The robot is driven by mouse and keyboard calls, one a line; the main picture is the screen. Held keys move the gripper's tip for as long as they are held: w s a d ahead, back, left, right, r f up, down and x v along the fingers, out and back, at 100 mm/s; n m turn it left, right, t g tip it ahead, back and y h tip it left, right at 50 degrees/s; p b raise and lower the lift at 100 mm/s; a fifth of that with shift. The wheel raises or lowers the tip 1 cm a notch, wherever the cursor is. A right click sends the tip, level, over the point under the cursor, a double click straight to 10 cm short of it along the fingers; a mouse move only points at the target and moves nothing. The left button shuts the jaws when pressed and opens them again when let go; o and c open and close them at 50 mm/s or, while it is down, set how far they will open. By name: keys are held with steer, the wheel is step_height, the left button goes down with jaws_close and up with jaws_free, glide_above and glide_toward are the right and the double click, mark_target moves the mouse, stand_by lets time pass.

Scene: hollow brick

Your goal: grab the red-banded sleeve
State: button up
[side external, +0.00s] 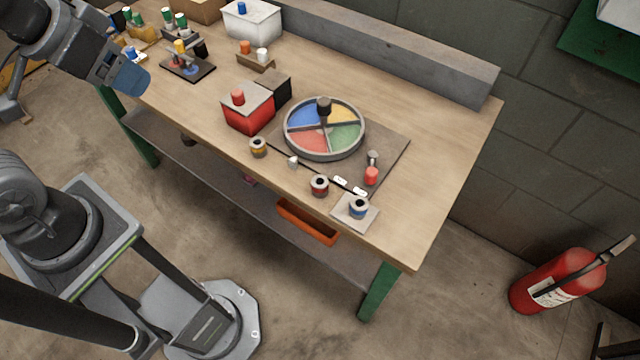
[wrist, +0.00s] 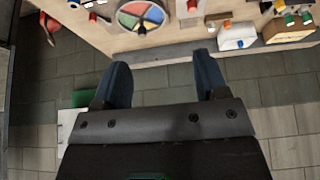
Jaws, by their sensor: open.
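The red-banded sleeve (side external: 319,185) is a small, short cylinder with a dark hole in its top. It stands upright near the table's front edge, in front of the round four-colour tray. I cannot make it out in the wrist view. My gripper (side external: 133,78) is at the upper left in the side view, above the table's left end and far from the sleeve. In the wrist view my gripper (wrist: 161,75) shows two dark blue fingers spread apart, with nothing between them.
A yellow-banded sleeve (side external: 258,147) and a blue-banded sleeve (side external: 359,208) on a pale plate flank it. The four-colour tray (side external: 325,157) has a dark central knob. A red cylinder (side external: 371,176) and red box (side external: 247,115) stand nearby. The table's right end is clear.

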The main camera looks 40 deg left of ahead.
steer(key=m+g, duration=0.6)
steer(key=m, duration=1.3)
glide_above(318, 182)
steer(key=f, duration=2.7)
steer(key=shift+s+d+f, duration=0.2)
steer(key=shift+d+f, duration=0.1)
steer(key=shift+f, duration=0.1)
steer(key=shift+a+f, duration=0.15)
steer(key=shift+f, duration=2.85)
steer(key=c, duration=1.1)
